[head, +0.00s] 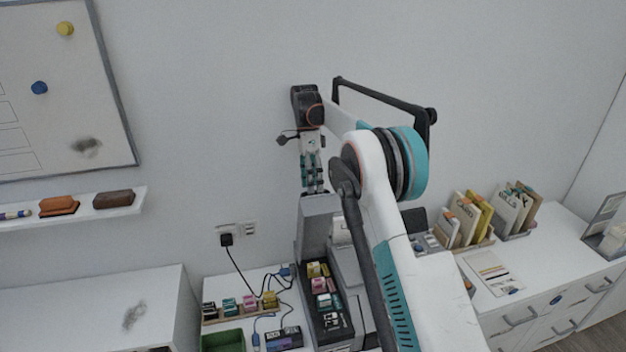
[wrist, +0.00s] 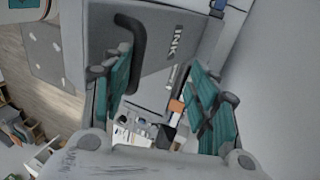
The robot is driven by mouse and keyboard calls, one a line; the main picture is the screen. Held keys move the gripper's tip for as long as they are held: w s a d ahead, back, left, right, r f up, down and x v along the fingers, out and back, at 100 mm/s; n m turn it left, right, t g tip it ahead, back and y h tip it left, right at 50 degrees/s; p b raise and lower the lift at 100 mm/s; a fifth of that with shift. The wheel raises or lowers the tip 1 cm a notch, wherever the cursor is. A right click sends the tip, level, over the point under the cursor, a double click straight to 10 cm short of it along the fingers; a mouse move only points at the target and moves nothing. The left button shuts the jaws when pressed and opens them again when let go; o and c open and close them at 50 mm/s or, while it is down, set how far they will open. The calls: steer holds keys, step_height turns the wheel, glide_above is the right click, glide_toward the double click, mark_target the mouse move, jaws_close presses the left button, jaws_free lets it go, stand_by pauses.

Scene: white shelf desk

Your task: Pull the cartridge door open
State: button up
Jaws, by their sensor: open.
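The cartridge door appears as a grey panel (head: 318,222) standing upright at the printer in the head view, with an open bay of coloured cartridges (head: 322,290) below it. In the wrist view the grey panel (wrist: 168,45) bears the word INK and a dark curved handle (wrist: 139,40). My gripper (head: 313,190) is at the panel's top edge in the head view. In the wrist view my gripper (wrist: 165,95) is open, its teal fingers apart. The handle lies beside and partly behind the left finger; whether they touch is unclear.
Small coloured boxes (head: 248,303), a green tray (head: 223,341) and black cables lie left of the printer. Books (head: 472,215) stand in holders on the right desk. A wall board (head: 60,95) and shelf (head: 75,207) are at left. Wall space above is clear.

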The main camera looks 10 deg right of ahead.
steer(key=shift+o, duration=1.4)
steer(key=shift+w+f, duration=0.3)
steer(key=shift+f, duration=0.2)
steer(key=shift+r, duration=0.25)
steer(key=shift+c, duration=0.9)
steer(key=shift+r, duration=0.4)
steer(key=shift+c, duration=1)
step_height(320, 180, up, 10)
steer(key=shift+s+f, duration=0.15)
steer(key=shift+f, duration=0.1)
